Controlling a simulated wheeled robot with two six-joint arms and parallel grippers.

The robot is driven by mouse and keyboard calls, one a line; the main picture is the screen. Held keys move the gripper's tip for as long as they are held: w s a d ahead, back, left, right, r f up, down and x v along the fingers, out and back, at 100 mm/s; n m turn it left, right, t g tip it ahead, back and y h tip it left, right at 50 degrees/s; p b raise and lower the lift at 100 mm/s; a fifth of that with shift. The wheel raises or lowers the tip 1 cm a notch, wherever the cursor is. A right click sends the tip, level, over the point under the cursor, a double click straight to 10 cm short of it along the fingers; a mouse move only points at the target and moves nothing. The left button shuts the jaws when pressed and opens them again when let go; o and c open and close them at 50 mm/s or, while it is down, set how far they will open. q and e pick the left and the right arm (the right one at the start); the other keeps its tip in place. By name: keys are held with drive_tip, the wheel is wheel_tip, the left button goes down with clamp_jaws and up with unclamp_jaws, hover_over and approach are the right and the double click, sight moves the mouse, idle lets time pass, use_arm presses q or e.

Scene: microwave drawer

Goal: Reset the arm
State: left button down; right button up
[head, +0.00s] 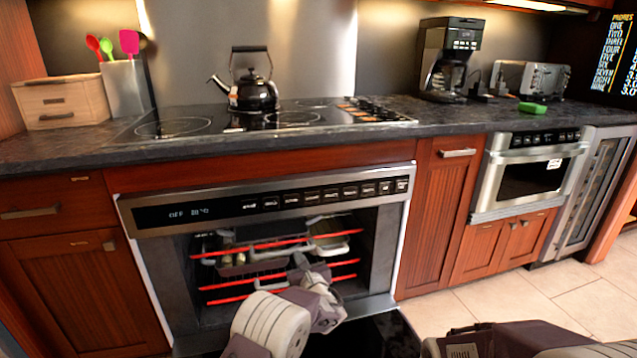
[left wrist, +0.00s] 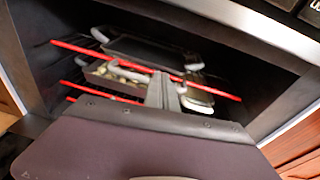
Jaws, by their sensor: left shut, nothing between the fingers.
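My left arm reaches in from the bottom of the head view. Its gripper (head: 300,262) is at the open front of the oven (head: 180,275), before the red-edged racks. The fingers are shut and empty; they also show in the left wrist view (left wrist: 162,90), pointing into the oven cavity. Baking pans (left wrist: 150,52) sit on the racks beyond the fingertips. A part of my right arm shows at the bottom right of the head view, but its gripper is out of sight.
The oven door (head: 365,308) is down, below the cavity. Red rack edges (head: 250,249) cross the opening. A kettle (head: 252,95) stands on the cooktop above. The tiled floor (head: 500,295) to the right is clear.

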use_arm(q)
drive_tip(key=s+a+r+n+g+y+p, duration=0.1)
drive_tip(key=s+a+r+n+y, duration=0.15)
drive_tip(key=a+r, duration=0.35)
drive_tip(key=s+a+r+n+g+y, duration=0.1)
drive_tip(key=a+r+n, duration=0.25)
drive_tip(key=a, duration=0.35)
drive_tip(key=s+a+n+g+p, duration=0.2)
drive_tip(key=s+a+n+g, duration=0.4)
drive_tip(key=s+a, duration=0.5)
drive_tip(key=s+f+n+g+h, duration=0.1)
drive_tip(key=s+f+n+g, duration=0.15)
drive_tip(key=s, duration=0.25)
drive_tip(key=s+d+f+n+g+h, duration=0.1)
drive_tip(key=s+n, duration=0.2)
drive_tip(key=s, duration=0.2)
drive_tip(key=s+f+n+g+h, duration=0.1)
drive_tip(key=s+f+n, duration=0.1)
drive_tip(key=s, duration=0.3)
drive_tip(key=s+d+f+n+g+h, duration=0.2)
drive_tip(key=s+d+f+n+h, duration=0.45)
drive_tip(key=s+d+n, duration=0.45)
wheel_tip(320, 180, up, 38)
drive_tip(key=n+p, duration=0.1)
drive_tip(key=p, duration=3.7)
drive_tip(key=shift+w+d, duration=0.2)
drive_tip(key=shift+d, duration=0.05)
